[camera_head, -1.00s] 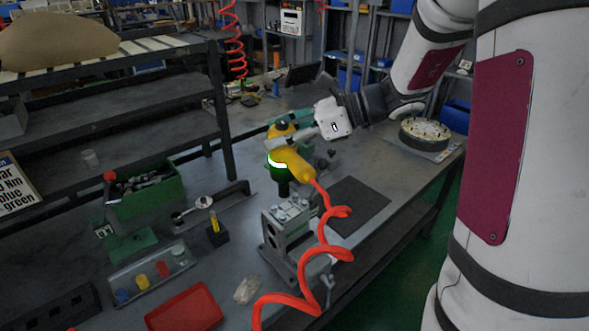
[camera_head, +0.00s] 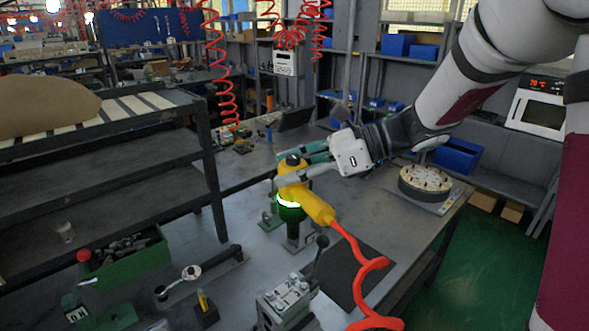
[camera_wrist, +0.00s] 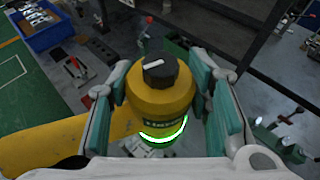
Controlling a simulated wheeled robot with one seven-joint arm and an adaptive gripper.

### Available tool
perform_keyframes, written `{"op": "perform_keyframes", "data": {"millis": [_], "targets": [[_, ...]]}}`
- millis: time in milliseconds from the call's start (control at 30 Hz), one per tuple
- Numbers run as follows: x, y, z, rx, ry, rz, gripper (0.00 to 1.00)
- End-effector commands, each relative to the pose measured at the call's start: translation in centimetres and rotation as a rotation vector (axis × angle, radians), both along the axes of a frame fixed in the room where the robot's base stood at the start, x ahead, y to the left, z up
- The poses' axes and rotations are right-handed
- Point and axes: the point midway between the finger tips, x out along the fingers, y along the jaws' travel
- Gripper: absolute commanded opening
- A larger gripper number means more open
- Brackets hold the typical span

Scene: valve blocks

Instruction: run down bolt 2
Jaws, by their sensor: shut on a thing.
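My gripper (camera_head: 284,174) is shut on a yellow power tool (camera_head: 315,206) with a dark cap, a glowing green-white ring and a red coiled hose. In the wrist view my gripper (camera_wrist: 160,92) has its teal-padded fingers on both sides of the tool's yellow body (camera_wrist: 158,105). The tool is roughly upright above the bench. A grey valve block (camera_head: 286,298) with several bolt heads on top sits in a fixture at the bottom, nearer the camera and apart from the tool. The bolt numbers cannot be read. The tool's lower tip is hard to separate from a grey post behind or below.
A black lever (camera_head: 319,252) rises beside the block. A dark mat (camera_head: 345,270) lies right of it. A round fixture (camera_head: 425,182) stands at the back right. A green bin (camera_head: 130,257) and black shelves (camera_head: 150,150) are left. The hose hangs over the bench's right part.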

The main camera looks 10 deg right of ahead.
Motion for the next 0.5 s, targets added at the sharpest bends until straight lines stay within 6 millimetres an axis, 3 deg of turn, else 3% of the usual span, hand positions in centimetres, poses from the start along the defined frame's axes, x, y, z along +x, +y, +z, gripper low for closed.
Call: {"op": "perform_keyframes", "data": {"millis": [200, 500], "targets": [[0.0, 0.0, 0.1, 0.003, -0.003, 0.000, 0.01], [0.1, 0.0, -2.2, 0.003, 0.000, -0.001, 0.01]]}}
